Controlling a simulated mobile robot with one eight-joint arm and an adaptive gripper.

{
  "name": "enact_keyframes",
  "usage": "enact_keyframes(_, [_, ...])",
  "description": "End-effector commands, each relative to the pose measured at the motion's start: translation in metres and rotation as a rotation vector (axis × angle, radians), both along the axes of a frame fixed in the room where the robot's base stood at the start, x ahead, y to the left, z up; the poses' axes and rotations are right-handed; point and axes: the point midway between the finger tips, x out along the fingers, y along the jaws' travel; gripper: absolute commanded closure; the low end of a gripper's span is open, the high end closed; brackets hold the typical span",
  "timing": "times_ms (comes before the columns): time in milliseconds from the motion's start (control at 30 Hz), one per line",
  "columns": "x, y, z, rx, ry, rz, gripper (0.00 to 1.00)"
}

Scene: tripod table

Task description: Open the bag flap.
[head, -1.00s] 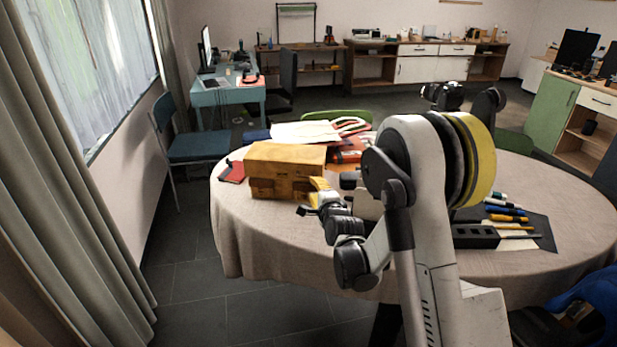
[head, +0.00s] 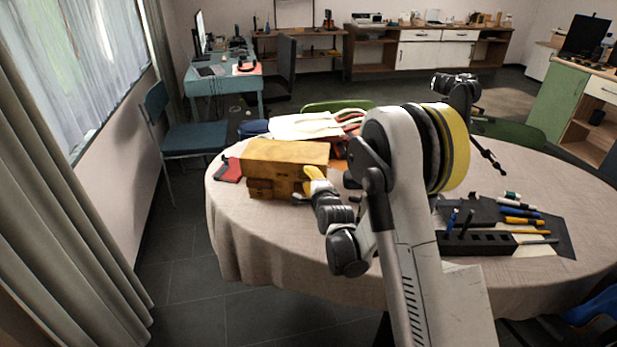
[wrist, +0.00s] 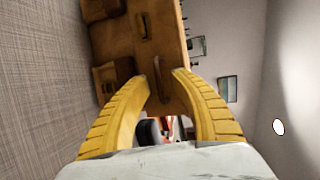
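The tan leather bag (head: 278,152) stands at the left part of the round table, its flap down over its top and upper front. Its front carries pockets. In the wrist view the bag (wrist: 125,40) fills the upper middle, turned on its side, with a small strap or tab between the fingertips. My gripper (head: 308,184) is at the right end of the bag's front, with yellow fingers. In the wrist view my gripper (wrist: 163,78) is open, its fingertips apart around the strap's end. Whether they touch the bag I cannot tell.
The round table (head: 232,225) has a beige cloth. A red item (head: 229,168) lies left of the bag, and papers (head: 305,125) lie behind it. A black pen holder (head: 477,243) and several markers lie at the right. A camera on a tripod (head: 457,86) stands at the back right.

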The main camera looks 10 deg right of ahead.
Motion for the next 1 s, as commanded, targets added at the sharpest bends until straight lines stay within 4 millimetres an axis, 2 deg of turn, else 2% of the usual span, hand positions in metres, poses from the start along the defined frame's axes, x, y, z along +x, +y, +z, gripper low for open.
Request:
enact_keyframes(33, [0.000,0.000,0.000,0.000,0.000,0.000,0.78])
enact_keyframes(100, [0.000,0.000,0.000,0.000,0.000,0.000,1.00])
enact_keyframes(367, [0.000,0.000,0.001,0.001,0.003,0.000,1.00])
enact_keyframes(567, [0.000,0.000,0.012,0.019,0.042,-0.001,1.00])
enact_keyframes(767, [0.000,-0.001,0.037,0.061,0.150,-0.001,1.00])
enact_keyframes(1000, [0.005,-0.003,0.076,0.141,0.347,-0.001,1.00])
